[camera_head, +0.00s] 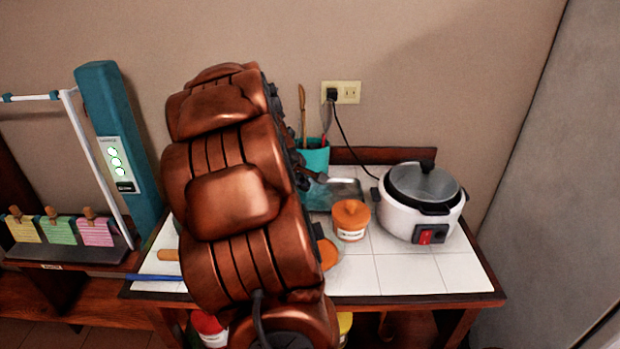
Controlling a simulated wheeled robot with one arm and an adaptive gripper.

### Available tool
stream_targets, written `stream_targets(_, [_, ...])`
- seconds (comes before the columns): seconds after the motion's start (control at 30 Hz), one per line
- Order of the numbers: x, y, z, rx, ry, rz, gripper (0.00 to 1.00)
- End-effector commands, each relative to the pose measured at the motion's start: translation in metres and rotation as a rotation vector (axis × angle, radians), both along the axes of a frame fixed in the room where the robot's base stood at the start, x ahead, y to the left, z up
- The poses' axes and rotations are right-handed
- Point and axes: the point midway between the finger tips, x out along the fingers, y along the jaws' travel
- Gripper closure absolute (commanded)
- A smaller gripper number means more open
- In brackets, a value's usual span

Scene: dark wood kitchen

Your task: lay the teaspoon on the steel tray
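A grey metal surface, seemingly the steel tray (347,188), shows in part on the white tiled table, behind the orange-lidded jar. I cannot make out the teaspoon; it may be hidden behind my copper-coloured arm, which covers the middle of the view. Dark parts of my gripper (314,174) show at the arm's right edge, in front of the teal holder and beside the tray's left side in the picture. Most of the gripper is hidden, so its opening and anything it holds cannot be seen.
A jar with an orange lid (351,216) stands in front of the tray. A white cooker (420,204) with a plugged-in cord is at right. A teal holder (315,157) with utensils stands at the back. The front right tiles are clear. A blue rod (155,278) lies at front left.

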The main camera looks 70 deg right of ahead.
Motion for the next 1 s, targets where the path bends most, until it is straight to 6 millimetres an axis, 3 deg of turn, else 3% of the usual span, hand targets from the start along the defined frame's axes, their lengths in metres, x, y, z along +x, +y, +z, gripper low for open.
stream_targets(0.53, [0.012,-0.07,-0.006,0.003,0.002,-0.002,1.0])
stream_targets(0.77, [0.014,-0.078,-0.01,0.002,0.001,-0.001,1.0])
stream_targets(1.0, [0.013,-0.076,-0.035,0.006,0.006,-0.002,1.0])
